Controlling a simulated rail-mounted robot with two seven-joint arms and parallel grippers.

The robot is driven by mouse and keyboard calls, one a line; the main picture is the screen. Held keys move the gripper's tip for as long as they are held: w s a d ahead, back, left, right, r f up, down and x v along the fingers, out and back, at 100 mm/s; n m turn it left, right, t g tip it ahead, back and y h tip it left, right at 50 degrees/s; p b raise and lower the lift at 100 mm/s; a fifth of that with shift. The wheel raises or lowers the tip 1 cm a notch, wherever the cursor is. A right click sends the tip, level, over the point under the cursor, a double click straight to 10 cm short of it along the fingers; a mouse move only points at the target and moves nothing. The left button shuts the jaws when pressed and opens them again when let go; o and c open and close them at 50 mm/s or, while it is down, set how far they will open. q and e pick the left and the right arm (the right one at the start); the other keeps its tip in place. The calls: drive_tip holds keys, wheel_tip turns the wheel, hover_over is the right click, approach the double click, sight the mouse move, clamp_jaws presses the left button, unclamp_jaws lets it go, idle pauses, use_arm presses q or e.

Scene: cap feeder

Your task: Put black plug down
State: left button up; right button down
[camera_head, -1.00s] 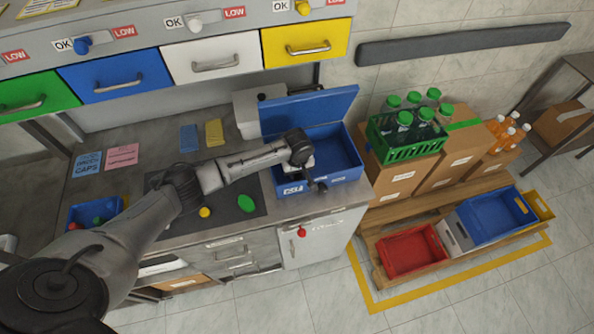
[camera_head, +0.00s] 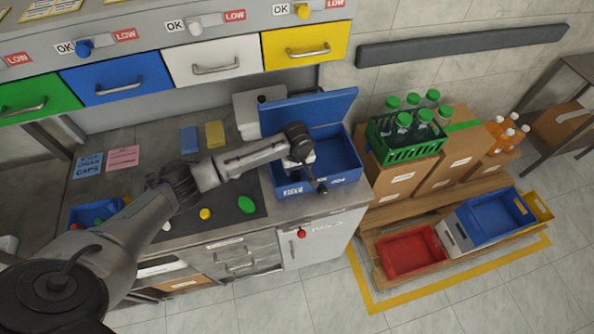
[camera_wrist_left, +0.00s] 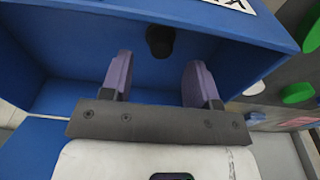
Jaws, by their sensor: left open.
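The black plug (camera_wrist_left: 160,40) shows in the left wrist view inside the blue bin (camera_wrist_left: 222,52), close to one inner wall. My left gripper (camera_wrist_left: 159,62) is open, its two purple-grey fingers apart on either side of the plug in the picture, with visible gaps to both. Whether the plug rests on the bin's floor I cannot tell. In the head view my left arm reaches over the mat to the blue bin (camera_head: 346,157), and its gripper is at the bin's front part. The plug is hidden there. My right gripper is not in view.
A dark mat (camera_head: 225,204) left of the bin bears a green cap (camera_head: 246,204) and a yellow cap (camera_head: 205,213). The bin's raised blue lid (camera_head: 325,107) stands behind. A smaller blue box (camera_head: 77,214) holds coloured pieces at the left. Coloured drawers (camera_head: 214,60) hang above.

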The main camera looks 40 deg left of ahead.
sight(297, 176)
use_arm(q)
wheel_tip(297, 176, up, 8)
drive_tip(key=shift+s+d+p, duration=0.25)
drive_tip(key=shift+d+p, duration=0.05)
drive_tip(key=shift+p, duration=0.1)
